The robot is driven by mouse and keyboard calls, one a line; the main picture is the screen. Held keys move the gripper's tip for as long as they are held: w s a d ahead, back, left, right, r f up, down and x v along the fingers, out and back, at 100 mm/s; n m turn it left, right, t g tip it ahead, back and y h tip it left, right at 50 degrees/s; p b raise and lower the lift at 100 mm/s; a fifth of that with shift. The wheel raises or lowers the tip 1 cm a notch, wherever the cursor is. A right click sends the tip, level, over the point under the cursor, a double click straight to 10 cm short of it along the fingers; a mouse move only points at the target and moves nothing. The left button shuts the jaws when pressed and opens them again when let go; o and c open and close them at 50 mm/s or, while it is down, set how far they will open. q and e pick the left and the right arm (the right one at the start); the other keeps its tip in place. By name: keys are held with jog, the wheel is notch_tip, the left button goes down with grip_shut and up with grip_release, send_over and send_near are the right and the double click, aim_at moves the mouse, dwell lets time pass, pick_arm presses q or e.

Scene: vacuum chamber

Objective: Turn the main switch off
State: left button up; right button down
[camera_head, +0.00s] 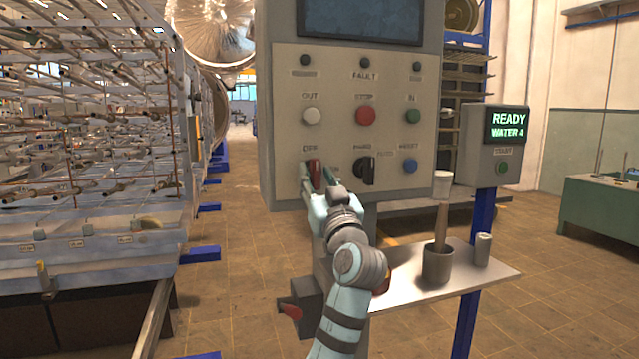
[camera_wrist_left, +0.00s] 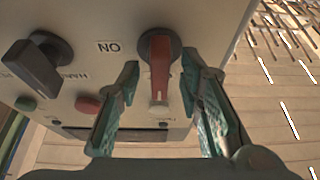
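The main switch, a red handle on a dark round base, is at the lower left of the grey control panel. The red handle (camera_head: 315,167) shows just beyond my left gripper (camera_head: 318,183) in the head view. In the left wrist view the red handle (camera_wrist_left: 160,66) stands lengthwise between the two fingers of my left gripper (camera_wrist_left: 161,77). The fingers are apart, one on each side, with gaps visible. An ON label sits beside the switch in that view. The label above it in the head view looks like OFF. My right gripper is not in view.
A black selector knob (camera_head: 366,170) and a blue button (camera_head: 411,166) are right of the switch. White, red and green buttons are above. A shelf (camera_head: 490,268) with a grey cup (camera_head: 438,265) is below right. A pipe-filled rack (camera_head: 90,130) stands left.

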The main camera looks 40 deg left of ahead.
pick_arm(q)
jog(key=v, duration=1.2)
jog(key=shift+s+a, duration=0.1)
